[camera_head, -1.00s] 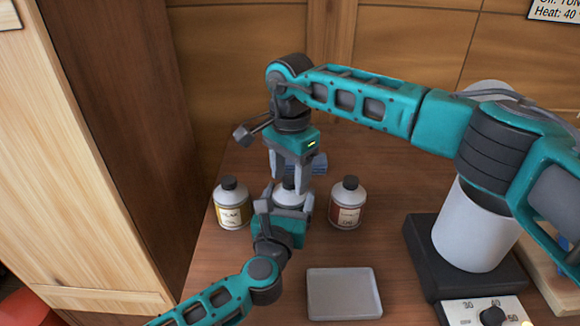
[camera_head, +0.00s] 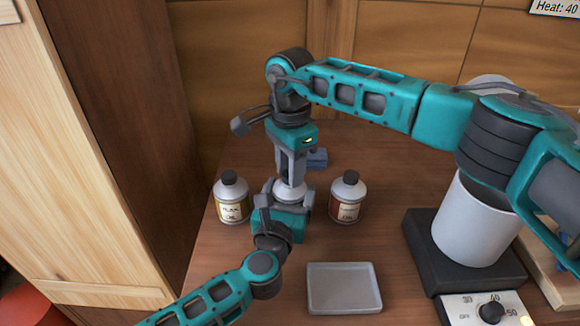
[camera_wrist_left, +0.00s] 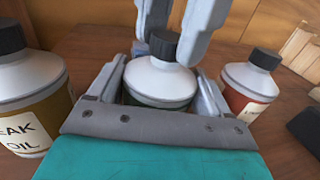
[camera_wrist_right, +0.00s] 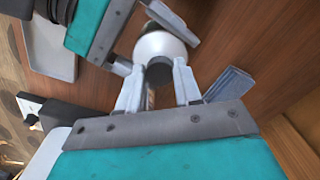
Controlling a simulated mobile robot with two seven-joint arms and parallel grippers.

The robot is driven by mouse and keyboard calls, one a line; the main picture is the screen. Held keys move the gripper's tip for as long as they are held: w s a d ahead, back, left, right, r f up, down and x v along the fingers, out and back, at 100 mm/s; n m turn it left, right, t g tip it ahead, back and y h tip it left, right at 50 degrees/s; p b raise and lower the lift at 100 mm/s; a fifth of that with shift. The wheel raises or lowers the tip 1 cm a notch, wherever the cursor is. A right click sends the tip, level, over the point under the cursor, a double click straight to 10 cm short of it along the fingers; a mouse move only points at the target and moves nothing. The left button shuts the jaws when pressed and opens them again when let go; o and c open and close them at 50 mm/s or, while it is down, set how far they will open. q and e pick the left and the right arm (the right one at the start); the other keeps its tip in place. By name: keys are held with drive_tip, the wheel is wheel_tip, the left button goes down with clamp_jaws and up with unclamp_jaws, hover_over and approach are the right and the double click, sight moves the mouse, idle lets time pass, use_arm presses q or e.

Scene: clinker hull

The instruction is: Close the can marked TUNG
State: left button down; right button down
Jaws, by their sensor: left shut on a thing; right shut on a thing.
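The middle can (camera_head: 290,194) stands upright between two similar cans, with a white shoulder and a green label band in the left wrist view (camera_wrist_left: 157,84). Its label text is hidden, so I cannot read TUNG. My left gripper (camera_head: 286,198) is shut around its body from the front. A black cap (camera_wrist_left: 163,44) sits at the can's neck; I cannot tell whether it is fully tightened. My right gripper (camera_head: 291,181) points down from above, its fingers shut on the cap, which also shows in the right wrist view (camera_wrist_right: 158,73).
An oil can with a yellow label (camera_head: 231,198) stands left, and a red-labelled can (camera_head: 347,198) right. A grey tray (camera_head: 343,308) lies in front. A white pot (camera_head: 470,225) stands on a dark hotplate (camera_head: 425,262) at right. A blue block (camera_head: 317,159) lies behind.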

use_arm(q)
drive_tip(key=shift+f, duration=0.25)
use_arm(e)
drive_tip(key=m, duration=0.5)
drive_tip(key=shift+m, duration=0.3)
drive_tip(key=m, duration=1)
drive_tip(key=shift+m, duration=0.4)
drive_tip(key=m, duration=0.6)
drive_tip(key=c, duration=0.8)
unclamp_jaws()
drive_tip(key=shift+r, duration=2.25)
